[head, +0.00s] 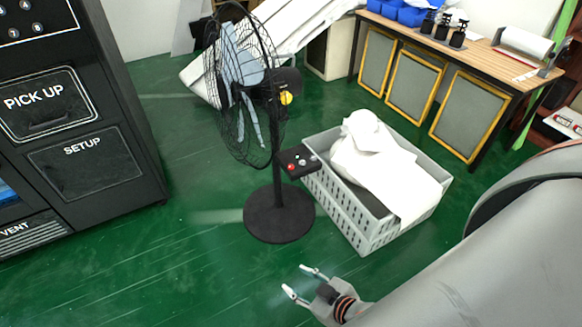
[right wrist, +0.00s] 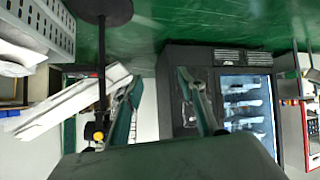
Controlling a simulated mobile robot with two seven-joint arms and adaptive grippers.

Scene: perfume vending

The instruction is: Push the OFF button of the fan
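The black standing fan (head: 240,95) stands on a round base (head: 279,212) in the middle of the head view. A small black control box (head: 298,162) sticks out from its pole, with a red button (head: 291,167) and paler buttons. Any labels are too small to read, so which one is OFF cannot be told. My right gripper (head: 298,280) is low in the head view, in front of the fan base, apart from the control box. Its fingers are spread and empty. The fan pole (right wrist: 101,70) shows upside down at left in the right wrist view. My left gripper is out of view.
A grey crate (head: 348,222) holding white material stands right beside the fan. A black vending machine (head: 75,110) is at left. A wooden table (head: 470,60) stands at the back right. Green floor (head: 180,270) is clear in front of the fan.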

